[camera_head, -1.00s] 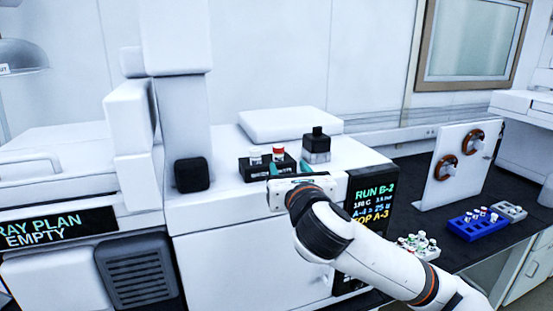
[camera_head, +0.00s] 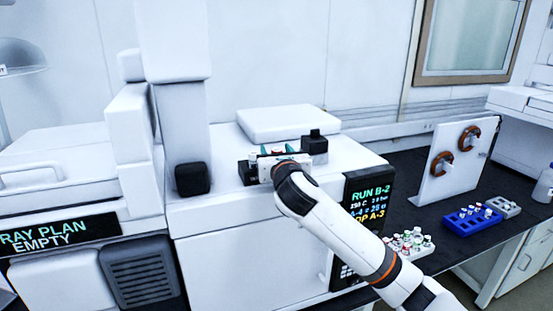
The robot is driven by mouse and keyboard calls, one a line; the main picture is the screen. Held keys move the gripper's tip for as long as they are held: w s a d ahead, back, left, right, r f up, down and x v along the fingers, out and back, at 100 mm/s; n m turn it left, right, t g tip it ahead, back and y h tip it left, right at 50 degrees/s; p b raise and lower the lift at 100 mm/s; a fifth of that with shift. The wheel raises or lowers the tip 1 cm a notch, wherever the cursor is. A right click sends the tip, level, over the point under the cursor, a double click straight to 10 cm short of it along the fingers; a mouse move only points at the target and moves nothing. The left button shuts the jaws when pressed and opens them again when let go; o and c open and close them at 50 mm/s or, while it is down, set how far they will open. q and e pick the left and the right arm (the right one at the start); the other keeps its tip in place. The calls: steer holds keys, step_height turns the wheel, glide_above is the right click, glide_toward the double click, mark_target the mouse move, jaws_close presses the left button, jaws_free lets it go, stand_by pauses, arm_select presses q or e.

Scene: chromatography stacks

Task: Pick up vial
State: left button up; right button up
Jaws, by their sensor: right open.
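Two vials stand in a small black rack on top of the white instrument (camera_head: 225,140). The white-capped vial (camera_head: 253,157) is at the left of the rack (camera_head: 244,171). The red-capped vial (camera_head: 277,150) is to its right. My right gripper (camera_head: 278,150) is open over the rack, its teal-tipped fingers on either side of the red cap. The gripper body hides most of the red-capped vial and the front of the rack. I cannot tell whether the fingers touch it. My left gripper is not in view.
A grey column (camera_head: 185,140) rises at the left. On the dark bench are a white rack of several vials (camera_head: 425,253), a blue rack (camera_head: 470,226) and a grey rack (camera_head: 508,208).

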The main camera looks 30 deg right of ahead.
steer(key=shift+s, duration=0.1)
steer(key=c, duration=1)
steer(key=shift+c, duration=0.2)
steer(key=shift+r, duration=0.15)
